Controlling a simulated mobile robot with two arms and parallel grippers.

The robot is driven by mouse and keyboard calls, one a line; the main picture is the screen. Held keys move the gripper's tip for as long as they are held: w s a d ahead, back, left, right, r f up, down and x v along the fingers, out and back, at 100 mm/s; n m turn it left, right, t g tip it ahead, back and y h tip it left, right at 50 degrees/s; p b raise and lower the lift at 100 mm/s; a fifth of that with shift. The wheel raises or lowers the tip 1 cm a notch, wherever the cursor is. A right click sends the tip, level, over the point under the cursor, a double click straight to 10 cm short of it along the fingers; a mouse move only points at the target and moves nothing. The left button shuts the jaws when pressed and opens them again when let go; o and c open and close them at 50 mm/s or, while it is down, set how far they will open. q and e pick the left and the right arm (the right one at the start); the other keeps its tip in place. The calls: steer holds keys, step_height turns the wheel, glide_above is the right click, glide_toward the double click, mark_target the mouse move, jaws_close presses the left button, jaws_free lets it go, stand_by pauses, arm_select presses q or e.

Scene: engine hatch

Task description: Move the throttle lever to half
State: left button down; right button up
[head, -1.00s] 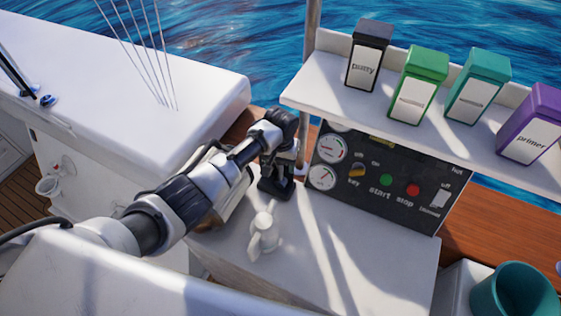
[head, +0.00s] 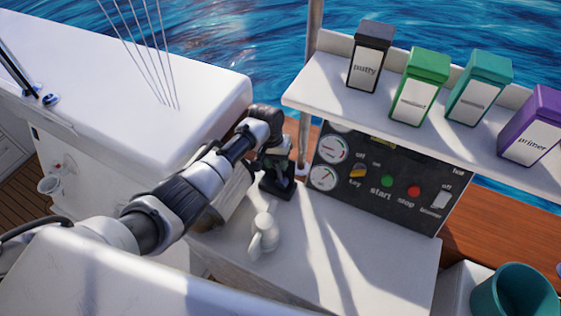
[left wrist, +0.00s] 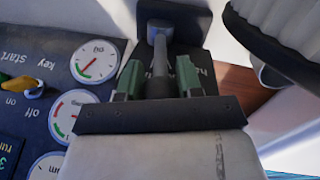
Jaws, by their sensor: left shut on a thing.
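The throttle is a dark box-shaped base (head: 277,187) on the white counter, left of the engine panel. Its grey lever (left wrist: 160,68) stands out from the base in the left wrist view, between my finger pads. My left gripper (left wrist: 157,82) is shut on the lever, with a green-grey pad on each side. In the head view the left gripper (head: 275,162) is over the throttle base, and my wrist hides most of the lever. The lever's position marks cannot be read. My right gripper is in neither view.
The black engine panel (head: 387,178) with gauges, key and buttons stands right of the throttle. A white winged fitting (head: 264,232) stands on the counter in front. A shelf (head: 325,82) above holds several tins. A teal bucket (head: 513,293) is at lower right.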

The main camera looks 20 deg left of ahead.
arm_select(q)
steer(key=shift+w+a+f+h+b, duration=0.1)
steer(key=shift+a+f+h+b, duration=0.1)
steer(key=shift+a+h, duration=0.2)
steer(key=shift+w+a+f+h+b, duration=0.1)
steer(key=shift+a+h+b, duration=0.05)
steer(key=shift+a+h, duration=0.25)
steer(key=a+h+b, duration=0.1)
steer(key=a+f+h+b, duration=0.1)
steer(key=shift+w+a+g, duration=0.2)
steer(key=shift+a+g, duration=0.1)
steer(key=shift+a, duration=0.05)
steer(key=shift+a+f, duration=0.15)
steer(key=c, duration=1)
jaws_free()
steer(key=shift+o, duration=1.3)
steer(key=shift+w, duration=0.1)
